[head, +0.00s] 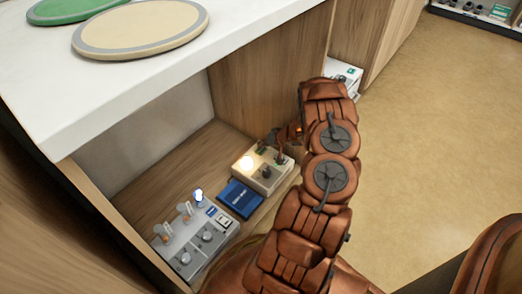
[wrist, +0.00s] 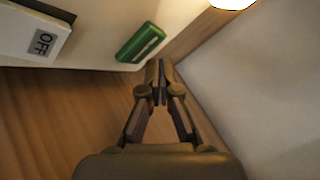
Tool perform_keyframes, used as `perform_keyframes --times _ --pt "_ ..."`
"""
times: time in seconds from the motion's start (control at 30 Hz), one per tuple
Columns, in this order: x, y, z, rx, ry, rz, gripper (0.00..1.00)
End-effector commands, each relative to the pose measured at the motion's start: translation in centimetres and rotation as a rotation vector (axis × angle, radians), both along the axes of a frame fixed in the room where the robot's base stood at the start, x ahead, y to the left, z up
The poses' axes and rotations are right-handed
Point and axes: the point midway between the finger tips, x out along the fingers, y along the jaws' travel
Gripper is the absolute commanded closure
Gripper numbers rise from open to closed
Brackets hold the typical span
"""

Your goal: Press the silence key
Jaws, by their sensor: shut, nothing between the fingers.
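A cream control box (head: 262,172) with a glowing round lamp (head: 247,162) stands on the wooden shelf. In the wrist view the box (wrist: 100,18) carries a green piece (wrist: 141,42) with pale marks too small to read, and a plate marked OFF (wrist: 42,42). I cannot tell which part is the silence key. My gripper (wrist: 157,68) is shut and empty, its tips just below the green piece; I cannot tell if they touch. In the head view my gripper (head: 277,138) is small and partly hidden by my arm, at the box's far side.
A grey panel (head: 190,246) with knobs, switches and a lit lamp is nearer on the shelf. A dark blue box (head: 240,198) lies between the two. The white counter (head: 130,80) overhangs the shelf, with round mats on it. Open floor (head: 440,150) lies to the right.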

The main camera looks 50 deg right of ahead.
Motion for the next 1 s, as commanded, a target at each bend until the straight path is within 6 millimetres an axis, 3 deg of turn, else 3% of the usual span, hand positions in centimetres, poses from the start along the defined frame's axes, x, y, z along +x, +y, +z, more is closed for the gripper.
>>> perform_keyframes --times 1.0 --pt "0.01 0.05 -0.86 0.001 -0.001 0.001 1.0"
